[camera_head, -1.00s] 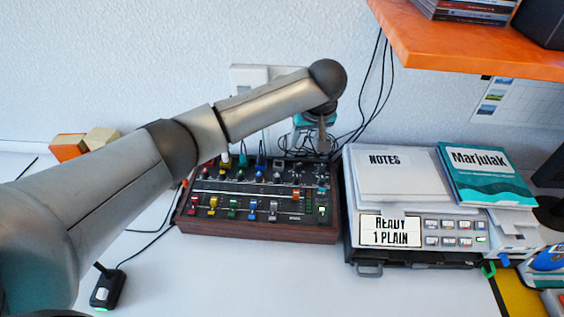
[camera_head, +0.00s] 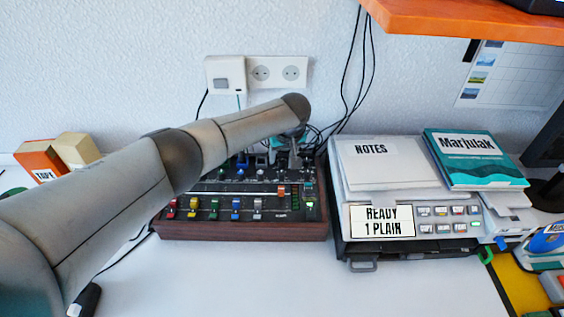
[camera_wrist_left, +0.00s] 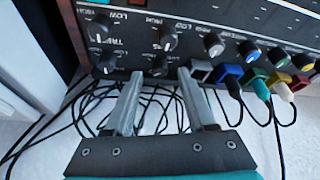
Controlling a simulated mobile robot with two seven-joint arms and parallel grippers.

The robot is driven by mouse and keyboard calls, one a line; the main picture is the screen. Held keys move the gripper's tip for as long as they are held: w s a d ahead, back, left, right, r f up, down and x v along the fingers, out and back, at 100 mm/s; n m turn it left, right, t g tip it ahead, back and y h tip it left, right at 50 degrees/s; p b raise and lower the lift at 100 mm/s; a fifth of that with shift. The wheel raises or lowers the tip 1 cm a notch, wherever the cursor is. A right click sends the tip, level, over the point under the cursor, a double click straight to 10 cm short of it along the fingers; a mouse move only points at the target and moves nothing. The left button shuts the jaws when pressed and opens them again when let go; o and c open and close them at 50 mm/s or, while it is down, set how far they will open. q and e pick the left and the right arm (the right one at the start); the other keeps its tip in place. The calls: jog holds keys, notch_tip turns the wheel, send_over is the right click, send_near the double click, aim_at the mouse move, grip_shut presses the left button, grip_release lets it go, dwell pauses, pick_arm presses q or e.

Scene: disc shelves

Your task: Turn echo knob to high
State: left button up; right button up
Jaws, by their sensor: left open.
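The mixer (camera_head: 240,231) is a dark panel in a wooden case, with coloured knobs and sliders, against the wall. In the left wrist view its panel (camera_wrist_left: 205,20) shows several black knobs with white pointers at the upper left, beside small printed labels including LOW and HIGH. I cannot read which knob is the echo one. My left gripper (camera_head: 296,158) is over the mixer's back right corner, partly hidden by its arm. In the left wrist view the left gripper (camera_wrist_left: 160,76) is open and empty, its fingertips by the panel edge near a black knob (camera_wrist_left: 157,65). My right gripper is not in view.
Cables (camera_wrist_left: 85,105) lie behind the mixer, under the fingers. Coloured plugs (camera_wrist_left: 262,88) stick out of its edge. A grey device (camera_head: 365,245) with a READY display and papers stands to the right. An orange shelf (camera_head: 480,28) hangs at upper right.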

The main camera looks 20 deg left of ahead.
pick_arm(q)
jog(key=shift+b+x, duration=0.35)
jog(key=shift+x, duration=0.45)
jog(key=shift+c, duration=0.3)
grip_shut()
